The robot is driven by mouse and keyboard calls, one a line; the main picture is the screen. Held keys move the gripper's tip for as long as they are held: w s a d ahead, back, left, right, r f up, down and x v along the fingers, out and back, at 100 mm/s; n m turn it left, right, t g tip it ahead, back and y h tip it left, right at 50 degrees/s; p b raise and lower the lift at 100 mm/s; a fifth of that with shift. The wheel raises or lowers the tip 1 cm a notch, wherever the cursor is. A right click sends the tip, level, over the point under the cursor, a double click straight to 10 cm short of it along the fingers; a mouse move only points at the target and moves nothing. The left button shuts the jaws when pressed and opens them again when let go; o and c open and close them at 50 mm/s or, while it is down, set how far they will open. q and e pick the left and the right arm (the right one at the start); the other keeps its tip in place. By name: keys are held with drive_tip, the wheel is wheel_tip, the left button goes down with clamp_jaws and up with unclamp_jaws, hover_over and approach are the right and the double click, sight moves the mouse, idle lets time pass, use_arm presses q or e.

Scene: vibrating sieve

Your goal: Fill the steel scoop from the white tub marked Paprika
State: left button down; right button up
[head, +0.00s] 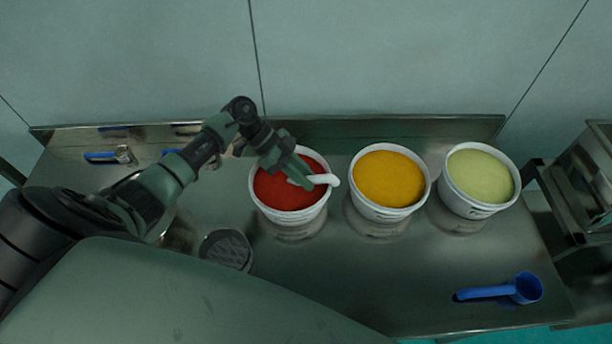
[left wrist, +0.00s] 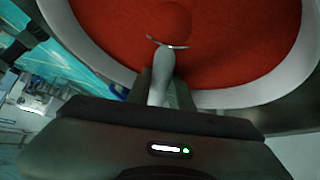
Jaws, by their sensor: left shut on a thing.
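A white tub (head: 290,212) of red powder stands at the left of the row of three tubs; I cannot read its label. Its rim also shows in the left wrist view (left wrist: 250,96). My left gripper (head: 304,176) is over this tub, shut on the pale handle of the steel scoop (head: 325,179). In the left wrist view the handle (left wrist: 160,82) runs from between the fingers to a thin shiny steel edge at the red powder. A rounded red patch lies beyond that edge; I cannot tell how full the bowl is. My right gripper is not in view.
A tub of yellow powder (head: 382,211) and a tub of pale green powder (head: 478,208) stand to the right. A blue scoop (head: 527,288) lies at the front right. A dark round item (head: 226,250) lies left of the red tub. Blue-handled things (head: 100,157) lie back left.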

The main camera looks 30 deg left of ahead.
use_arm(q)
drive_tip(key=shift+f+b, duration=0.25)
drive_tip(key=shift+b, duration=0.6)
drive_tip(key=shift+r+b, duration=0.1)
drive_tip(key=shift+b, duration=0.2)
drive_tip(key=r+p, duration=0.2)
drive_tip(key=r+y+p, duration=0.1)
drive_tip(key=shift+w+d+r+p, duration=0.15)
drive_tip(key=shift+d+r+p, duration=0.2)
drive_tip(key=shift+r+p, duration=0.05)
drive_tip(key=r+y+p, duration=0.1)
drive_tip(key=p, duration=0.2)
drive_tip(key=d+r+g+y+p, duration=0.1)
drive_tip(key=p, duration=0.2)
drive_tip(key=r+y+p, duration=0.1)
drive_tip(key=r+p, duration=0.1)
drive_tip(key=p, duration=0.1)
drive_tip(key=shift+w+d+g, duration=0.3)
drive_tip(key=shift+w+d, duration=0.05)
